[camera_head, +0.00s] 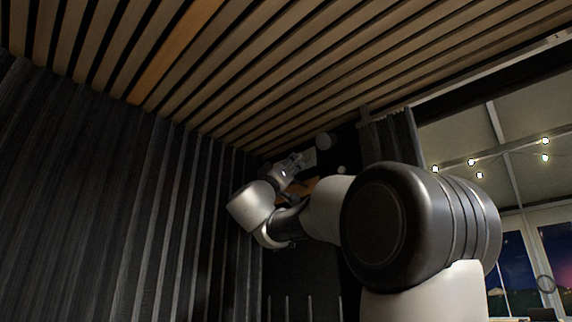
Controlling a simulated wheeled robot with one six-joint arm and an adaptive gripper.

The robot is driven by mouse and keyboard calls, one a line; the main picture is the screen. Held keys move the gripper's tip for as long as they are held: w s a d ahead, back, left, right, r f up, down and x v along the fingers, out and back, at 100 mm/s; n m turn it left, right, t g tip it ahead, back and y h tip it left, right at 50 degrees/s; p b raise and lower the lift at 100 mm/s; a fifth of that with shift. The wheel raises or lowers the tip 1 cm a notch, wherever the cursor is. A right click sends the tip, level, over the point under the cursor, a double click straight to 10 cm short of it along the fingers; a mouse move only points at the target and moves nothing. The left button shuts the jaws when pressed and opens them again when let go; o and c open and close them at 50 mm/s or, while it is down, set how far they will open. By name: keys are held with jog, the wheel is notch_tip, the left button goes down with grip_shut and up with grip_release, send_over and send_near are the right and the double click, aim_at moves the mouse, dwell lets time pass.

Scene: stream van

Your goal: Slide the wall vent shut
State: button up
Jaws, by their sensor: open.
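My gripper (297,161) is small and far off at the end of my arm, near the dark back corner just under the slatted ceiling. It is open, and I see nothing held in it. A pale flat piece (309,158) shows right beside the fingers; I cannot tell whether it is part of the wall vent. No wall vent is clearly recognisable in this view. My arm covers much of the back wall.
A wooden slatted ceiling (250,65) spans the top. Dark ribbed panels or curtains (90,190) line the left. A dark curtain (392,140) and windows with string lights (472,161) are at right.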

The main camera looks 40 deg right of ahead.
aim_at(301, 158)
jog(key=x, duration=0.7)
jog(key=shift+d+r, duration=0.3)
